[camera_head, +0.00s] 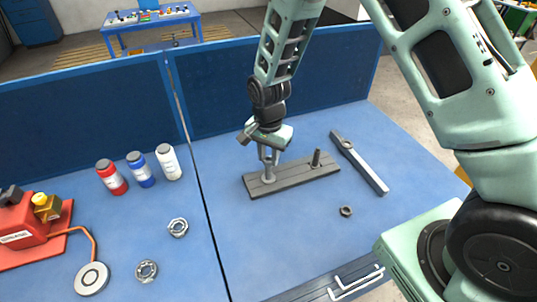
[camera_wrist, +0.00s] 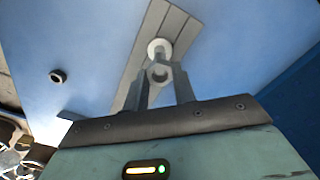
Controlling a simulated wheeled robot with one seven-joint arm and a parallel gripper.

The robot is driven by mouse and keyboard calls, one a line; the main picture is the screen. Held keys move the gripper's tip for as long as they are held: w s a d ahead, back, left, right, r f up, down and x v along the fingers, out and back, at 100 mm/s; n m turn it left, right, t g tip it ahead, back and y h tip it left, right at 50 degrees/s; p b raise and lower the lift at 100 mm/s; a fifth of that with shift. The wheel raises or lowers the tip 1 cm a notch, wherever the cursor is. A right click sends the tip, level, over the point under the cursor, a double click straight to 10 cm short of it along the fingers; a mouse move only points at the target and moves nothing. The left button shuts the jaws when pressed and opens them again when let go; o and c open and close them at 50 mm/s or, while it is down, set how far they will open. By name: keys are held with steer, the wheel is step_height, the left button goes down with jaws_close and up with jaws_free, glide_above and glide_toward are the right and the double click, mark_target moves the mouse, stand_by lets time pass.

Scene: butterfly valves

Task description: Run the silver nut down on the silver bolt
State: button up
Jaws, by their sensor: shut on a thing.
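My gripper (camera_head: 268,160) points down over the left end of the grey plate (camera_head: 300,178). It is shut on the silver nut (camera_wrist: 157,73), which shows between the fingertips in the wrist view. The silver bolt (camera_head: 268,174) stands upright on the plate just below the fingers, with a pale round foot (camera_wrist: 158,48). The nut is in line with the bolt's top; I cannot tell how far it is around the thread. The fingers partly hide nut and bolt in the head view.
A dark bolt (camera_head: 316,158) stands at the plate's right end. A dark nut (camera_head: 346,211) lies in front. A grey bar tool (camera_head: 360,163) lies right. Two loose nuts (camera_head: 178,227) (camera_head: 146,271), bottles (camera_head: 140,170) and a red device (camera_head: 35,235) are left. Blue panels (camera_head: 300,80) stand behind.

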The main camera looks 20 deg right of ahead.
steer(key=shift+f, duration=0.4)
stand_by(0.8)
